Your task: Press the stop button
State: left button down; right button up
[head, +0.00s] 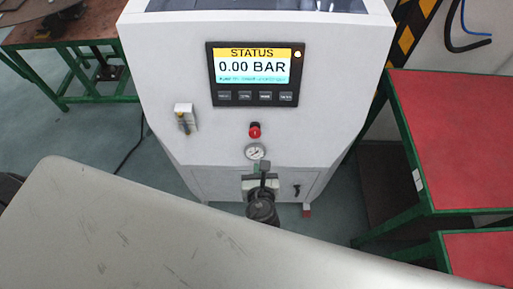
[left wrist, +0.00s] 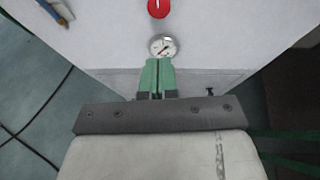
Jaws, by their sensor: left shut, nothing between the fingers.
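The red stop button (head: 254,130) is on the front of the white machine, below its display and above a round gauge (head: 256,152). In the left wrist view the red button (left wrist: 158,8) is cut by the top edge, with the gauge (left wrist: 163,46) below it. My left gripper (head: 264,167) is in front of the machine, just below the gauge in the picture. Its green fingers (left wrist: 158,64) are shut with nothing between them and point towards the panel. The gap to the panel is hard to judge. My right gripper is not in view.
The machine's display (head: 255,66) reads STATUS 0.00 BAR. A small fitting with a yellow part (head: 185,120) sticks out left of the button. Red-topped green tables (head: 460,135) stand at the right, another table (head: 85,32) at the far left. A black cable lies on the floor.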

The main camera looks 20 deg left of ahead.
pick_arm(q)
jog(key=b, duration=0.6)
send_near(255, 136)
notch_tip(255, 136, down, 3)
jog(key=w+a, duration=0.1)
jog(key=w, duration=0.3)
jog(key=w+a, duration=0.1)
jog(key=shift+w+b, duration=0.35)
jog(key=shift+w, duration=0.05)
jog(key=shift+w+a, duration=0.15)
jog(key=shift+w, duration=0.15)
